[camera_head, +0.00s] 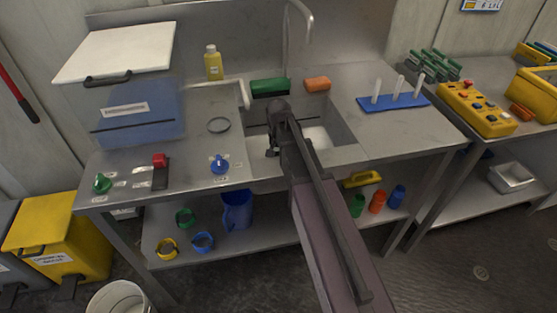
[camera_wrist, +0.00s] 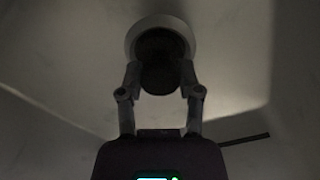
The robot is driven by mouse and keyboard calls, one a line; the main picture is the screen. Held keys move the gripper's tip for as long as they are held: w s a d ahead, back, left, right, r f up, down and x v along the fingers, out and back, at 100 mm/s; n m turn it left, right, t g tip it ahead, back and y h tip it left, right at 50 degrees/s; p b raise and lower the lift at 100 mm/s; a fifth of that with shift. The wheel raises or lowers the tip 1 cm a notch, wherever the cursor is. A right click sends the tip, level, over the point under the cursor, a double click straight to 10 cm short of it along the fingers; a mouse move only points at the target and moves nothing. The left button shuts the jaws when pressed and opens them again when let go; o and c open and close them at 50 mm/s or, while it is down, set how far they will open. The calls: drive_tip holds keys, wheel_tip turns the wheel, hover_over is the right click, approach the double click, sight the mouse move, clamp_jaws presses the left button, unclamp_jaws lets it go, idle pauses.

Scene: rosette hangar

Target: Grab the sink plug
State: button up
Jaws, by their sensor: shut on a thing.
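The sink plug (camera_wrist: 160,62) is a dark round piece between the fingertips of my gripper (camera_wrist: 160,78) in the wrist view. My gripper is shut on it. A pale ring (camera_wrist: 160,20), apparently the drain rim, shows around and behind the plug; I cannot tell whether the plug sits in it or above it. In the head view my gripper (camera_head: 272,151) reaches down into the sink basin (camera_head: 343,139), and my arm hides part of the basin. The plug cannot be made out in the head view.
A faucet (camera_head: 310,25) rises behind the basin. A green brush (camera_head: 270,86) and an orange sponge (camera_head: 317,84) lie at its back edge. A blue peg rack (camera_head: 394,102) stands to the right. A blue knob (camera_head: 220,165) is at the front left.

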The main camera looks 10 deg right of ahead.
sight(278, 154)
idle(0.4)
wheel_tip(278, 154, up, 10)
drive_tip(key=p, duration=1)
idle(0.6)
